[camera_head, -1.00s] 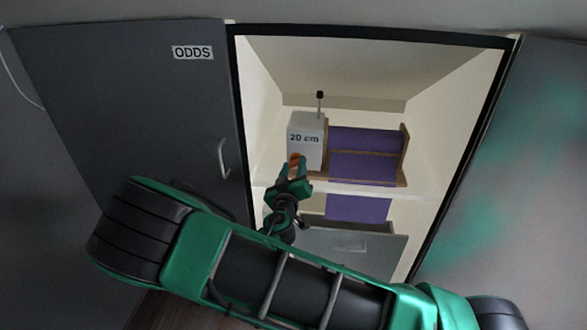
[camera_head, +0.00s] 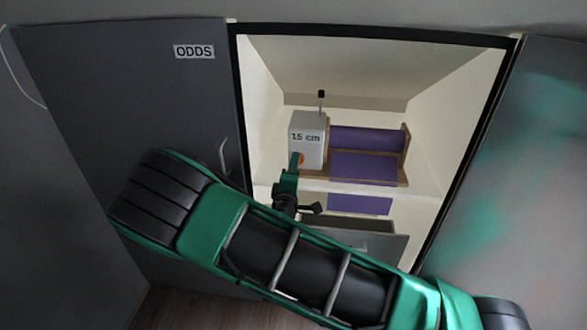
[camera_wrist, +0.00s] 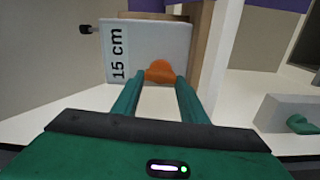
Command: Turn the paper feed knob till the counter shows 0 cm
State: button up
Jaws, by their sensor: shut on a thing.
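The paper feed knob (camera_wrist: 159,72) is orange and sits on the face of a white box in the wrist view; a bit of it also shows in the head view (camera_head: 300,158). The counter (camera_head: 306,137) on that box reads 15 cm, and the same reading stands sideways in the wrist view (camera_wrist: 117,53). My gripper (camera_wrist: 158,84) is shut on the knob, with a green finger on each side of it. The purple paper (camera_head: 362,168) runs from a roll (camera_head: 368,138) on a wooden holder and hangs below the shelf.
The holder stands on a cream shelf (camera_head: 420,190) inside an open cupboard. A grey door marked ODDS (camera_head: 120,110) stands at left and another (camera_head: 510,190) at right. A dark-tipped lever (camera_head: 321,101) rises from the box. A grey drawer or bin (camera_head: 375,243) sits below.

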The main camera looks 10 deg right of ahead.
jog(key=n, duration=0.4)
jog(key=shift+a+f+n, duration=0.25)
jog(key=shift+n, duration=0.15)
jog(key=n, duration=0.3)
jog(key=shift+f+n, duration=0.15)
jog(key=shift+n, duration=0.15)
jog(key=shift+c, duration=0.2)
jog(key=shift+o, duration=0.2)
jog(key=n, duration=0.3)
jog(key=shift+s+n, duration=0.1)
jog(key=shift+n, duration=0.3)
jog(key=n, duration=0.3)
jog(key=shift+d+f, duration=0.1)
jog(key=shift+d, duration=0.05)
jog(key=n, duration=0.4)
jog(key=shift+d, duration=0.1)
jog(key=n, duration=0.4)
jog(key=shift+s+d+n, duration=0.1)
jog(key=shift+n, duration=0.2)
jog(key=n, duration=0.3)
jog(key=shift+d+n, duration=0.1)
jog(key=shift+n, duration=0.2)
jog(key=shift+d+n, duration=0.1)
jog(key=shift+n, duration=1.7)
